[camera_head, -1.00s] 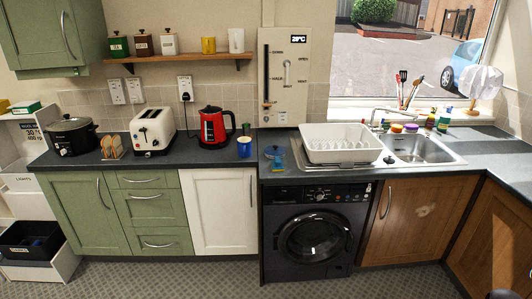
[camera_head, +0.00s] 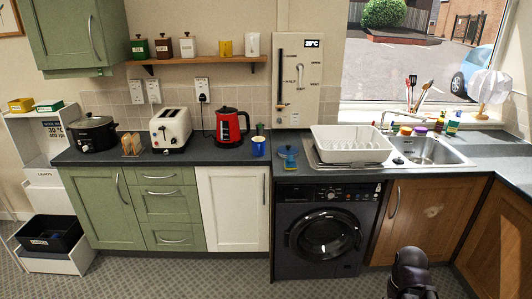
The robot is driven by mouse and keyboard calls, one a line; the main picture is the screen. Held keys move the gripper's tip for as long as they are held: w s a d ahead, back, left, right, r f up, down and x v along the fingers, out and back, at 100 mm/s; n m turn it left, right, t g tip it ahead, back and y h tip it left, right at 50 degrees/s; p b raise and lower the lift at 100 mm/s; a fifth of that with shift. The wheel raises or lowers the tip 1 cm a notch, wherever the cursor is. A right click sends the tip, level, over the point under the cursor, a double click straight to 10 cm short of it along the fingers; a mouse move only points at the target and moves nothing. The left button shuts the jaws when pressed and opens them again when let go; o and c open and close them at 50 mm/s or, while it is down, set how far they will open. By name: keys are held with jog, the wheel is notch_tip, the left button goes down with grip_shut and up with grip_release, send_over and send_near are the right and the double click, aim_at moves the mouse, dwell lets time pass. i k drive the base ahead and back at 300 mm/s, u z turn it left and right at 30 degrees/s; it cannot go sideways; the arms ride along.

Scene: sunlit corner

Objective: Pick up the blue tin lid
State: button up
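A small blue round, flat-looking thing (camera_head: 287,150), which looks like the blue tin lid, is on the dark worktop just left of the dish rack. A brighter blue item sits right in front of it, close to the worktop's front edge; at this size I cannot tell whether they touch. A dark rounded part at the bottom right looks like my own arm, low in front of the washing machine and well away from the lid. My gripper's fingers do not show.
A blue mug (camera_head: 258,147) stands left of the lid, with a red kettle (camera_head: 230,127) beyond it. The white dish rack (camera_head: 350,146) and sink (camera_head: 425,150) are to the right. A toaster (camera_head: 170,130) and slow cooker (camera_head: 93,133) stand farther left. Floor in front is clear.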

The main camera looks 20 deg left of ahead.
aim_at(288, 151)
jog(key=u, duration=0.7)
jog(key=k, duration=0.95)
jog(key=z, duration=0.1)
jog(key=i, duration=0.8)
jog(key=u, duration=0.05)
